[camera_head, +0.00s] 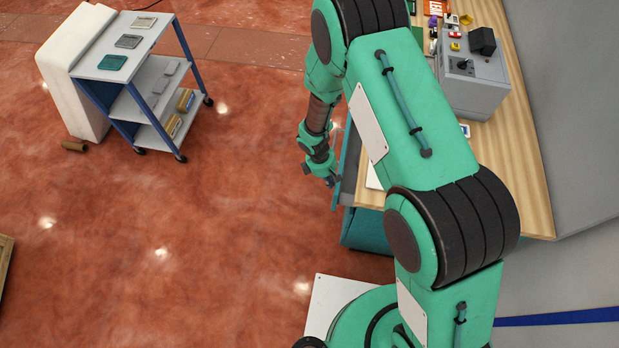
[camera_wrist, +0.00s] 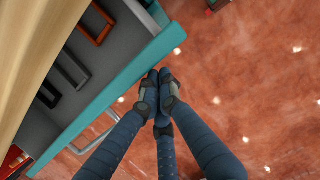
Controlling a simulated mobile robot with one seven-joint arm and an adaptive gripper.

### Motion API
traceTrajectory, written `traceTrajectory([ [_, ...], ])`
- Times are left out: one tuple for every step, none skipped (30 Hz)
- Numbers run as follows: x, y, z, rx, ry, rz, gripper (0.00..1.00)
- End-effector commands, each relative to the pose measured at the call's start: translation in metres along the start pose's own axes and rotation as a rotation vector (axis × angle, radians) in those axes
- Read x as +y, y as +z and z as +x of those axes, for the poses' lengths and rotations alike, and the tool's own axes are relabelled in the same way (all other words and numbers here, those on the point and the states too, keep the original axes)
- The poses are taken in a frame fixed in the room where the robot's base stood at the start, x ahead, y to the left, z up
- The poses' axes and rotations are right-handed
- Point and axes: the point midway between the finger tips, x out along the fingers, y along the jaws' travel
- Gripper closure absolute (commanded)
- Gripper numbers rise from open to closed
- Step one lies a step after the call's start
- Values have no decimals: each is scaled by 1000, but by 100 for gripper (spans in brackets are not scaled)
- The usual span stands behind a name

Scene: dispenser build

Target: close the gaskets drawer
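A drawer with a teal front (camera_wrist: 112,88) stands pulled out from the wooden-topped bench in the wrist view. Inside its grey tray lie dark rectangular frames (camera_wrist: 70,72) and an orange-brown one (camera_wrist: 97,24), which look like gaskets. A pale bar handle (camera_wrist: 92,135) is on the outer face of the front. My gripper (camera_wrist: 158,88) has its fingers drawn together at the tips, with nothing seen between them. It is outside the drawer, close to the front; contact cannot be told. In the head view the teal front (camera_head: 348,165) is partly hidden by my arm, beside my gripper (camera_head: 331,179).
The wooden bench top (camera_head: 530,150) carries a grey control box (camera_head: 474,85) and small coloured parts. The red floor left of the bench is clear.

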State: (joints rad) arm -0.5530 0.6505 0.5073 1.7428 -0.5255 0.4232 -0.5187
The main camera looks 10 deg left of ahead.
Motion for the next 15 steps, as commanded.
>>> traceTrajectory([
  [0, 14, 4, -1, -2, 3, 100],
  [0, 21, 6, -1, -2, 4, 100],
  [0, 30, 8, -1, -2, 2, 100],
  [0, 35, 9, 0, -1, 3, 100],
  [0, 41, 10, 0, -1, 4, 100],
  [0, 48, 12, -1, -1, 2, 100],
  [0, 52, 14, -1, -1, 2, 100],
  [0, 57, 15, -1, -1, 2, 100],
  [0, 62, 16, -1, -1, 2, 100],
  [0, 65, 16, -1, 0, 2, 100],
  [0, 68, 17, -1, 0, 1, 100],
  [0, 71, 18, 0, 0, 0, 100],
  [0, 73, 18, 0, 0, 1, 100],
  [0, 74, 19, 0, 0, 1, 100],
  [0, 76, 19, 0, 0, 1, 100],
])
